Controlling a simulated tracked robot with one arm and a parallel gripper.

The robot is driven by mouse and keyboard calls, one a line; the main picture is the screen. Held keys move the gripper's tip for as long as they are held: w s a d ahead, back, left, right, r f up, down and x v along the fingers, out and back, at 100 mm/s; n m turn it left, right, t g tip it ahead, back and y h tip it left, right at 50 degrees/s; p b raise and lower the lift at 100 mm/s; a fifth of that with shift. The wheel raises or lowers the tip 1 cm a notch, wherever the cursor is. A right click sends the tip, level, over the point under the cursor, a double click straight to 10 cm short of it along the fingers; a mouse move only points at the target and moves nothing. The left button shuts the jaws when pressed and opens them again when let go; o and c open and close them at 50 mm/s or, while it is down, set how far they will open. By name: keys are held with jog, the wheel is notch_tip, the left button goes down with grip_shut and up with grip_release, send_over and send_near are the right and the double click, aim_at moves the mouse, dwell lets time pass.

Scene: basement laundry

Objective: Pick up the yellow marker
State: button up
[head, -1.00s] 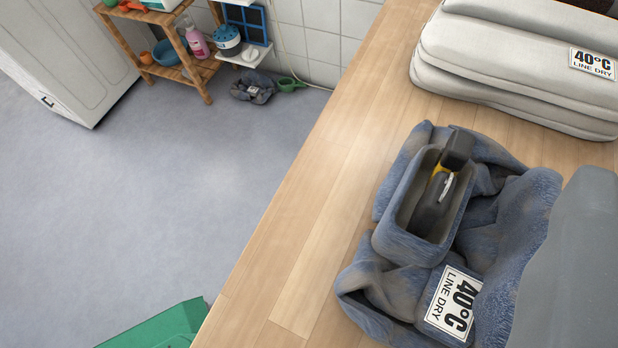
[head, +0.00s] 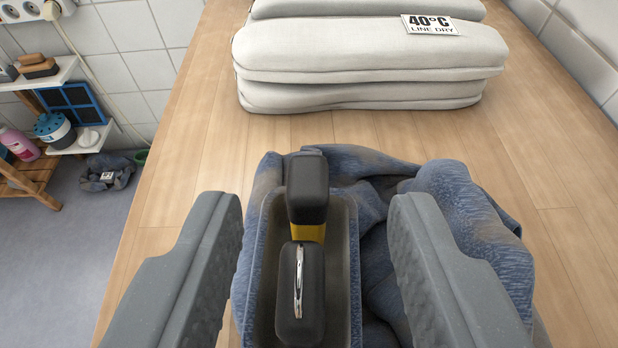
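The yellow marker (head: 308,233) shows a short yellow band between a black end and a black part with a silver clip. It stands in or leans out of a narrow blue-grey holder (head: 354,255), its far end above the rim; how deep it sits I cannot tell. The holder rests among crumpled blue cloth (head: 455,205) on the wooden counter. My gripper (head: 315,215) is open and empty, with one grey finger on each side of the holder and marker. The near end of the holder is cut off by the frame.
A stack of folded white linen (head: 370,50) with a "40°C LINE DRY" label lies behind the cloth on the counter (head: 180,200). A tiled wall is at the right. Beyond the counter's left edge are the floor and a wooden shelf (head: 35,185) with bottles.

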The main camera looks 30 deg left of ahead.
aim_at(310, 171)
jog(key=b+x, duration=0.1)
jog(key=x, duration=0.4)
jog(key=shift+s+f, duration=0.1)
jog(key=shift+f, duration=0.1)
grip_shut()
